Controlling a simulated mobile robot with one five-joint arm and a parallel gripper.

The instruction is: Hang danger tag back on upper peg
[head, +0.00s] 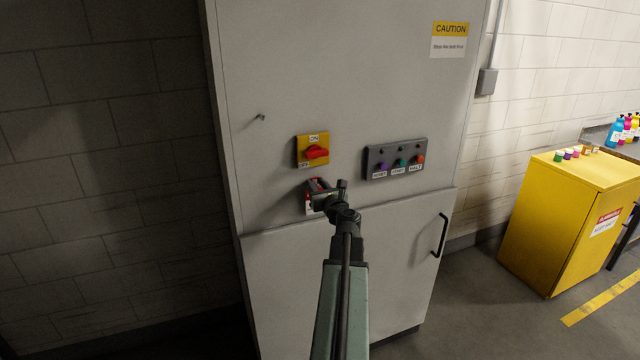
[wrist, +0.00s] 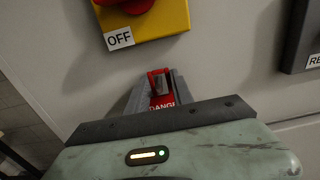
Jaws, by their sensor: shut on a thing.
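The danger tag (wrist: 162,101) is red and white, and the word DANGER shows on it in the wrist view. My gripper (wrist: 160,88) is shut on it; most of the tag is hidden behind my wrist. In the head view my gripper (head: 318,190) is in front of the grey cabinet, just below the yellow switch, and a bit of the tag (head: 309,210) shows beside it. A small peg (head: 261,117) sticks out of the cabinet at upper left, bare. I cannot tell whether the tag touches the cabinet or another peg.
The yellow switch (head: 313,151) with a red knob is just above my gripper. A dark button panel (head: 395,159) is to its right. The cabinet (head: 350,60) has a lower door with a black handle (head: 439,236). A yellow cabinet (head: 560,215) stands at right.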

